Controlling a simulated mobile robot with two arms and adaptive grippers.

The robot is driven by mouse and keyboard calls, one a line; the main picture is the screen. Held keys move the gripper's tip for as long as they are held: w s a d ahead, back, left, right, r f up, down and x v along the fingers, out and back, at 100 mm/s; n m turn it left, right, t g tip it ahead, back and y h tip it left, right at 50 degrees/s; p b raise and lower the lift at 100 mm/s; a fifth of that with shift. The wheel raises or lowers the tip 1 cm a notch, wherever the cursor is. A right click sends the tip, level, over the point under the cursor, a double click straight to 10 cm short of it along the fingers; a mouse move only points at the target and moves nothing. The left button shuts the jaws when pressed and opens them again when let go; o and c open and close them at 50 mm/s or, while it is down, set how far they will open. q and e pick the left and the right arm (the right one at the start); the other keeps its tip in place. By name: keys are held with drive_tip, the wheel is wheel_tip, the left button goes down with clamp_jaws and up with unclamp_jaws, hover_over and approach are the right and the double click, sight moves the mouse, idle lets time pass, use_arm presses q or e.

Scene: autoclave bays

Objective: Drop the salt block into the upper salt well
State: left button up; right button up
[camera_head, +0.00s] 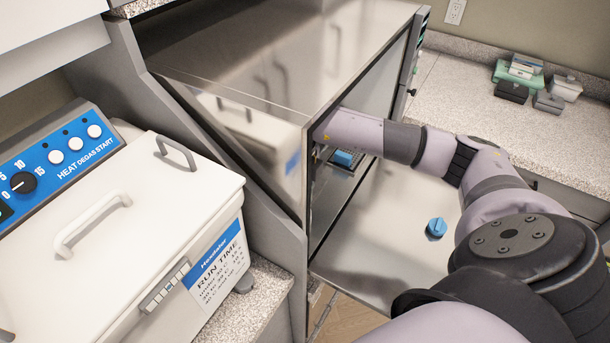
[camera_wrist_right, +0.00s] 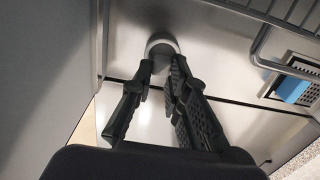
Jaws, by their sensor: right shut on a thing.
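My right arm reaches into the open chamber of the steel cabinet in the head view, and its gripper is hidden there. In the right wrist view my right gripper (camera_wrist_right: 163,66) is shut on a pale, rounded thing at its fingertips, which I take to be the salt block (camera_wrist_right: 161,42). The fingers hide part of it. I cannot clearly make out the upper salt well or how the block sits relative to it. A blue round cap (camera_head: 437,228) lies on the open steel door (camera_head: 375,235). My left gripper is not in view.
A blue block (camera_head: 343,158) sits at a dark grate inside the chamber, also seen in the right wrist view (camera_wrist_right: 292,88). A white heated bath (camera_head: 150,215) stands left. Small boxes (camera_head: 530,78) lie on the back counter.

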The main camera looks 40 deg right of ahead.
drive_tip(key=shift+s+d+f+b, duration=0.1)
drive_tip(key=shift+d+f+b, duration=0.1)
drive_tip(key=shift+f, duration=0.35)
drive_tip(key=shift+s+d+f+b, duration=0.1)
drive_tip(key=shift+f+b, duration=0.05)
drive_tip(key=shift+f, duration=0.35)
drive_tip(key=shift+d+f, duration=0.1)
drive_tip(key=shift+f, duration=0.25)
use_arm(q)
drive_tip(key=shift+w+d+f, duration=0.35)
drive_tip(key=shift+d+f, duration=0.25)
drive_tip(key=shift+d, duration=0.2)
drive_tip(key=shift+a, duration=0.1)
use_arm(e)
drive_tip(key=shift+s, duration=0.1)
use_arm(q)
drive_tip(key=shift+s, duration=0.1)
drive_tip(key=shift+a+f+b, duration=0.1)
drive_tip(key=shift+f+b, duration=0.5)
drive_tip(key=shift+b, duration=0.1)
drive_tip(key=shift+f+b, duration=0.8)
use_arm(e)
drive_tip(key=shift+f, duration=0.75)
drive_tip(key=o, duration=0.8)
